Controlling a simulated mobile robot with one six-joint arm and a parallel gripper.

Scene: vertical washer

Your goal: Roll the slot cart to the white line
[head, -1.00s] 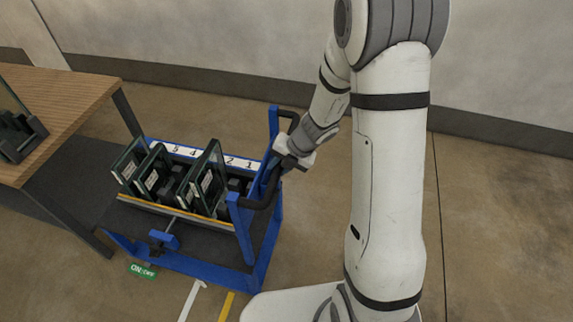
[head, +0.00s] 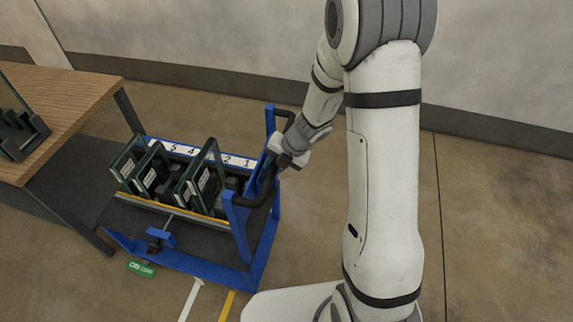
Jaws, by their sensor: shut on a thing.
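The slot cart (head: 205,273) is a blue frame on the floor, left of my arm. A white line (head: 190,300) lies on the floor in front of the cart, running to the bottom edge.
A wooden table (head: 65,95) with a dark rack (head: 20,135) stands close to the cart's left end. A yellow line (head: 227,306) runs beside the white one. A green label (head: 141,269) is at the cart's front left. Floor behind the cart is clear up to the wall.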

